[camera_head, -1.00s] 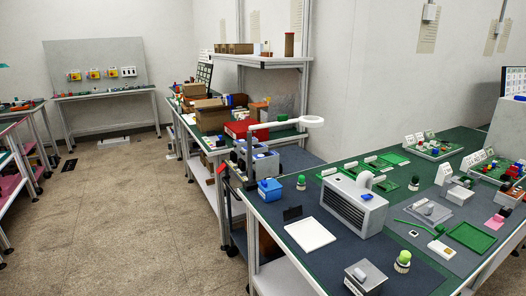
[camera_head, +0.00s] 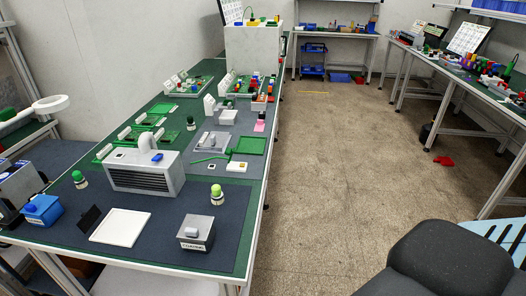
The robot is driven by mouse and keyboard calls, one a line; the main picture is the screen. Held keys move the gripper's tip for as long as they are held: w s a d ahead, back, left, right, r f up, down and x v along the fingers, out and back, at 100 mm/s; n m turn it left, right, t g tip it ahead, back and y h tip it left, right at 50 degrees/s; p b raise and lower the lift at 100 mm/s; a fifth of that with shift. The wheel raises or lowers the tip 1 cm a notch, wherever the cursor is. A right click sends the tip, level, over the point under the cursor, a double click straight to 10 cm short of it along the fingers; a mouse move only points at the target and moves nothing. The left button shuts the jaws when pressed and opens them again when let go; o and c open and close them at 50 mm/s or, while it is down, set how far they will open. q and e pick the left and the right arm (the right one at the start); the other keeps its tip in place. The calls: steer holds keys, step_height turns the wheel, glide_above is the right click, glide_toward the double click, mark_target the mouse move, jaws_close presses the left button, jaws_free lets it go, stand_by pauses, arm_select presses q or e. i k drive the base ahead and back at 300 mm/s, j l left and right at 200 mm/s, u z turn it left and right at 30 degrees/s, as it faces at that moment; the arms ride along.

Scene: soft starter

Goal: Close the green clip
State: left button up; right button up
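I cannot tell for certain which item is the green clip. On the workbench, a flat green square piece (camera_head: 250,146) lies near the right edge, beside a thin green curved strip (camera_head: 208,158) and a grey block on a plate (camera_head: 212,142). Green boards (camera_head: 116,152) with white strips lie further left behind the vented box. Whether any green part is open or shut is too small to tell. Neither of my grippers is in view.
The workbench (camera_head: 262,180) also holds a grey vented box (camera_head: 145,172), a white plate (camera_head: 120,227), green-topped jars (camera_head: 217,194) and a small grey box (camera_head: 196,233). A dark rounded object (camera_head: 450,262) fills the lower right.

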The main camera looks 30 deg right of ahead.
mark_target(229, 151)
steer(key=i+j+z, duration=0.2)
steer(key=z, duration=0.25)
steer(key=i+j+z, duration=0.15)
steer(key=j+z, duration=0.3)
steer(key=i+j+z, duration=0.1)
steer(key=j+z, duration=0.3)
